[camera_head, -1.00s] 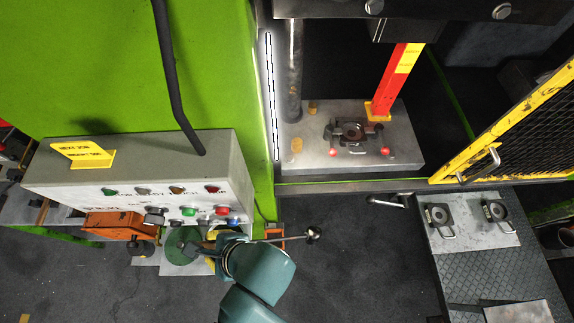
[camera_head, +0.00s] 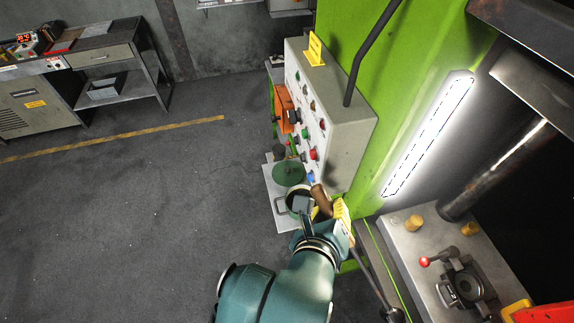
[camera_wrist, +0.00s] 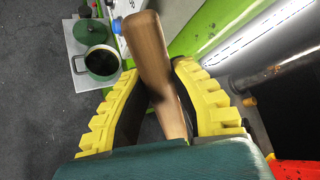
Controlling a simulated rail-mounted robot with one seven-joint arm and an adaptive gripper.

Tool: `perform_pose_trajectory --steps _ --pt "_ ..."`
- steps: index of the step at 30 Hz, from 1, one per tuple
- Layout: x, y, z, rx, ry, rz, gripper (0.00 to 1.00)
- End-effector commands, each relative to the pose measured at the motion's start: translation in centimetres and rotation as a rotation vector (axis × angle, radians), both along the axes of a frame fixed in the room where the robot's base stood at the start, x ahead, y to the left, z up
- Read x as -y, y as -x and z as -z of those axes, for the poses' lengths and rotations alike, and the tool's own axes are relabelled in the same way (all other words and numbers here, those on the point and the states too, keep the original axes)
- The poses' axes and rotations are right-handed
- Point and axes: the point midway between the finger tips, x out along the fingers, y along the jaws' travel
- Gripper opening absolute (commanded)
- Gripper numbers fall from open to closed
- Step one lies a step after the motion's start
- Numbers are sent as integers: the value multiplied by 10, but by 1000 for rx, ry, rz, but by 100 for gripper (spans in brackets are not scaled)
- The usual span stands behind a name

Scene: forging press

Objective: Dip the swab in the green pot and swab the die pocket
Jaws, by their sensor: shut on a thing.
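My gripper (camera_head: 325,208) is shut on the brown wooden handle (camera_wrist: 152,65) of the swab, between yellow ribbed fingers in the wrist view. The swab's thin rod (camera_head: 372,274) runs down and right, with its dark head (camera_head: 393,314) at the bottom edge of the head view. The open pot (camera_wrist: 97,62) with a metal rim stands left of the handle in the wrist view; my gripper partly hides it in the head view (camera_head: 294,201). A green round lid (camera_head: 289,172) lies behind it. The die (camera_head: 470,287) with its round pocket sits on the press bed at lower right.
The grey control box (camera_head: 345,110) with buttons stands close above my gripper. A lit strip (camera_head: 430,133) runs along the green press frame. Open floor lies left.

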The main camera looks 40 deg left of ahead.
Motion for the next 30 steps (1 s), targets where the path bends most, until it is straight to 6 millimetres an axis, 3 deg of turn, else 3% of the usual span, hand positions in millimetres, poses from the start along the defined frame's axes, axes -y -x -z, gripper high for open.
perform_pose_trajectory --steps 1,4,6,10,16,30 --pt "-28 2 -14 66 -4 -50 0" --pt "-69 11 -50 183 -15 -122 0" --pt "-90 19 -70 244 -24 -158 0" --pt "-110 29 -91 306 -37 -193 0" --pt "-104 26 -96 317 -38 -193 0" --pt "-47 1 -86 314 -38 -191 0"
